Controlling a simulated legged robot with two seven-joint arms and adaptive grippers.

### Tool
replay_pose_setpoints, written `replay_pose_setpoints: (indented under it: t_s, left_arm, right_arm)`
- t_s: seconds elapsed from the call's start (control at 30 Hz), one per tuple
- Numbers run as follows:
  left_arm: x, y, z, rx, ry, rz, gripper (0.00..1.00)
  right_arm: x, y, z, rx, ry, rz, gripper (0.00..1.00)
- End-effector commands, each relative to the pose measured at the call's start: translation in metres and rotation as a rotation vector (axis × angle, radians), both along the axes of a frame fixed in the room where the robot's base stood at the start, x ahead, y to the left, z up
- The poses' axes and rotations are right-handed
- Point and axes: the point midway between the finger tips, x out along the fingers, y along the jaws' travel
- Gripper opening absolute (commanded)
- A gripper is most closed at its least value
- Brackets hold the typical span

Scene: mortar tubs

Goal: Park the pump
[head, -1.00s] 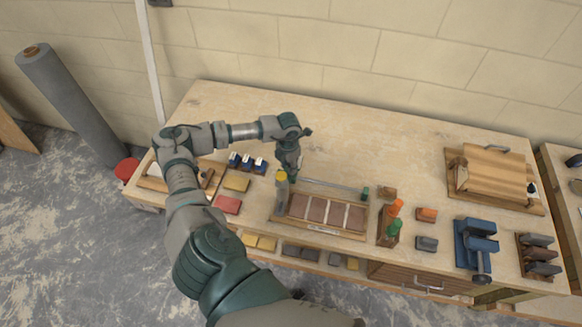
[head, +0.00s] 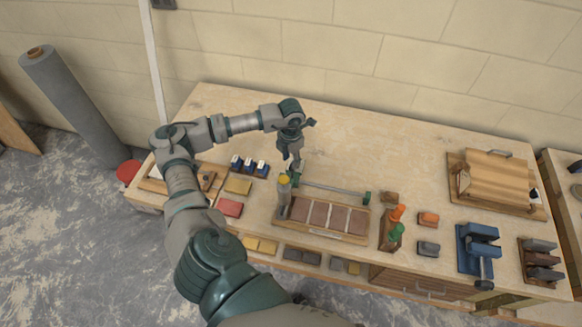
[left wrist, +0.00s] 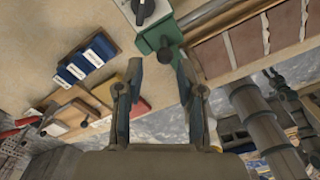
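A grey upright bottle-like thing with a yellow top (head: 284,190), seemingly the pump, stands at the left end of the wooden tile tray (head: 322,232). My left gripper (head: 295,165) is above and just behind it in the head view, apart from it as far as I can tell. In the left wrist view my left gripper (left wrist: 160,88) has its two fingers spread, with nothing held between them. A green block (left wrist: 158,35) and a pale block with a black knob (left wrist: 145,10) lie beyond the fingertips. I cannot clearly make out the pump there. My right gripper is not in view.
A thin rail with green ends (head: 335,189) runs behind the tray. Blue labelled boxes (head: 249,168), a yellow block (head: 238,186) and a red block (head: 229,208) are left. Orange and green bottles (head: 397,222) and a blue vise (head: 478,246) are right. The bench's back middle is clear.

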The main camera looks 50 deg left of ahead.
Motion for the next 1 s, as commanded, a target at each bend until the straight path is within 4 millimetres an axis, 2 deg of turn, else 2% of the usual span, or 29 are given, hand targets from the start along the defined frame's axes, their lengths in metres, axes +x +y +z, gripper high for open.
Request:
replay_pose_setpoints:
  t_s: [0.1, 0.3, 1.0]
  left_arm:
    - [0.001, 0.0, 0.024, 0.0, -0.003, -0.001, 0.38]
    - [0.001, 0.0, 0.046, -0.001, 0.0, -0.001, 0.38]
    - [0.001, -0.001, 0.049, 0.0, 0.002, -0.001, 0.38]
  right_arm:
    - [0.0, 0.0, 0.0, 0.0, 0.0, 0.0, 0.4]
    - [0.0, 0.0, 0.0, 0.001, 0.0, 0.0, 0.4]
    - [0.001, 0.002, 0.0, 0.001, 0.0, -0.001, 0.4]
